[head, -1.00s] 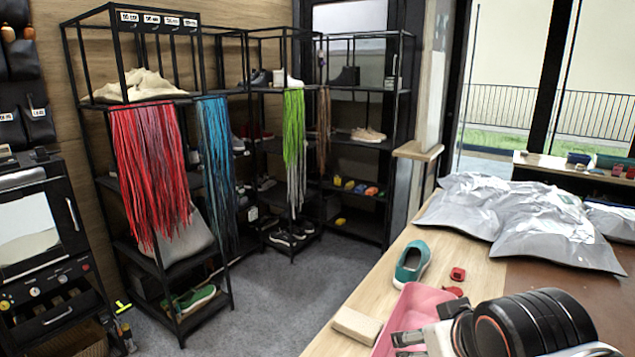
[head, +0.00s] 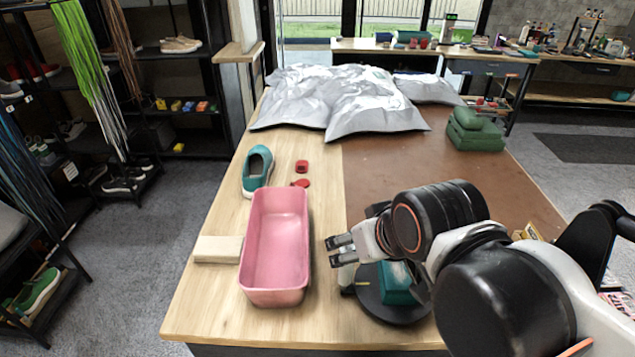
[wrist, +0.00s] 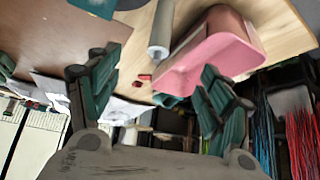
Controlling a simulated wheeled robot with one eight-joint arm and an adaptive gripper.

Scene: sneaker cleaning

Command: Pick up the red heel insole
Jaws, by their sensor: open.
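Two small red pieces lie on the light wood of the table behind the pink tub: a squarish one (head: 302,166) and a flatter, rounded one (head: 300,183). I cannot tell surely which is the heel insole. Small red spots (wrist: 144,78) also show in the wrist view, between the fingers. My gripper (head: 339,250) is open and empty, above the table to the right of the pink tub and well in front of the red pieces. In the wrist view my gripper's (wrist: 157,92) two fingers stand wide apart.
The pink tub (head: 276,287) stands on the table, with a pale block (head: 217,249) at its left. A teal shoe (head: 257,168) is behind it. Silver bags (head: 330,95) cover the far side. A teal item (head: 396,283) sits on a dark round stand (head: 405,312) under my arm.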

